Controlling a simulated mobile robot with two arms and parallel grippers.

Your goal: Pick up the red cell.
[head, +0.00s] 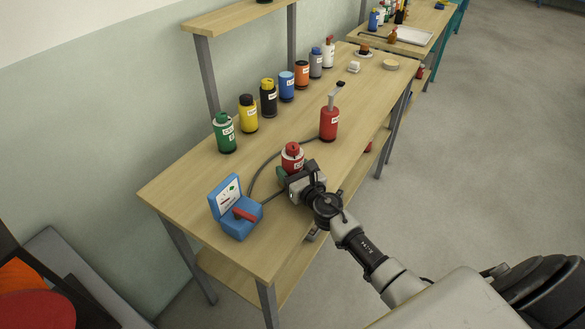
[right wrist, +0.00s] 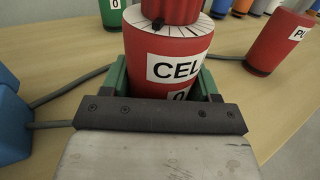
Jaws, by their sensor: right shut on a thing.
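The red cell (head: 292,160) is a red cylinder with a white top ring, a red knob and a white label. It is upright near the front edge of the bench; in the right wrist view the red cell (right wrist: 138,62) fills the middle. My right gripper (head: 289,173) is shut on it, with green fingers on both sides of the body in the right wrist view (right wrist: 163,90). The cell's lower end is hidden by the gripper, so I cannot tell whether it touches the bench. My left gripper is not in view.
A blue case (head: 236,219) with a raised lid and red handle stands left, with grey hose running behind the cell. A red pump bottle (head: 329,125) stands to the right. Green (head: 225,133), yellow (head: 248,115) and other bottles line the back of the bench (head: 180,187).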

